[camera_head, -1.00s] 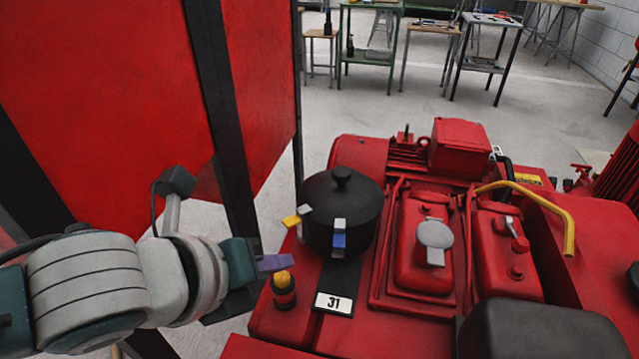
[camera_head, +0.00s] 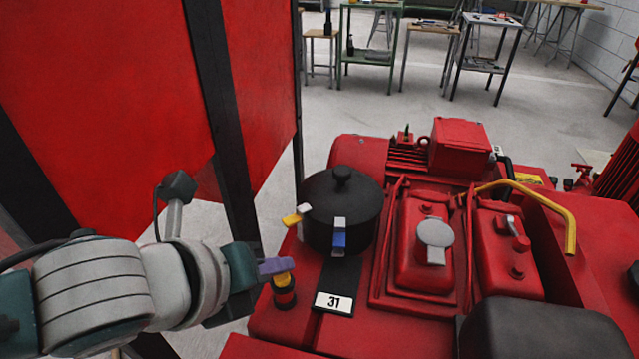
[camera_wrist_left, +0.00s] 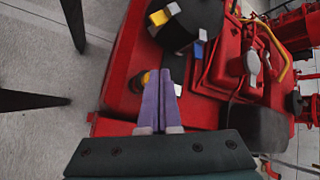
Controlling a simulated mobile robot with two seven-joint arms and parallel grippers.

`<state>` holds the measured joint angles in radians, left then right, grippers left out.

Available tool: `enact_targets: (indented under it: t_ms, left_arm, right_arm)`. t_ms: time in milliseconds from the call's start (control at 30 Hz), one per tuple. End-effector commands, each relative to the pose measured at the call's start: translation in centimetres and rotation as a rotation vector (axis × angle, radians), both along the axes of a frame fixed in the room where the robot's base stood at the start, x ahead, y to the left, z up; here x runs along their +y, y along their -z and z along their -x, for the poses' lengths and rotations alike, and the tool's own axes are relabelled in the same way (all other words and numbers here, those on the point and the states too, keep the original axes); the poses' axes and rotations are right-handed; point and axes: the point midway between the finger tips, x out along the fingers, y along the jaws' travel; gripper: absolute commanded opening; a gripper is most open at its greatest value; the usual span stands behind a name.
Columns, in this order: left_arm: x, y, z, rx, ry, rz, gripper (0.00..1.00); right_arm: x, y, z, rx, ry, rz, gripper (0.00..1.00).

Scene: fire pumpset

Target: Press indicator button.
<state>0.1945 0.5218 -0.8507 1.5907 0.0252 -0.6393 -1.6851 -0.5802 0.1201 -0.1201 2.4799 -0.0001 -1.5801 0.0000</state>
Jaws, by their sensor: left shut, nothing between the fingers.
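The indicator button (camera_head: 284,292) is a small post with a yellow cap and a black and red body, standing on the red pumpset's near left corner. In the left wrist view its yellow cap (camera_wrist_left: 145,77) shows just left of the fingertips. My left gripper (camera_head: 277,265) comes in from the left, with purple fingers shut and empty. In the head view the fingertips overlap the cap's upper edge; I cannot tell whether they touch it. In the left wrist view the two fingers (camera_wrist_left: 163,80) lie side by side. My right gripper is out of view.
A black pot (camera_head: 342,205) with blue, yellow and white tabs stands just behind the button. A label reading 31 (camera_head: 334,302) lies to its right. Red housings and a yellow handle (camera_head: 540,200) are farther right. A red panel (camera_head: 100,100) with dark posts stands behind my left arm.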

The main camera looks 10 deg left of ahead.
Motion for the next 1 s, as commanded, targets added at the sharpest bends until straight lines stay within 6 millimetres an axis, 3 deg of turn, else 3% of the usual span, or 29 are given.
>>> enact_targets:
  t_ms: [1000]
  left_arm:
    - [-0.02, 0.89, 0.04, 0.001, 0.001, -0.001, 0.00]
  right_arm:
    - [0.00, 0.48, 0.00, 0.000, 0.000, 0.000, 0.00]
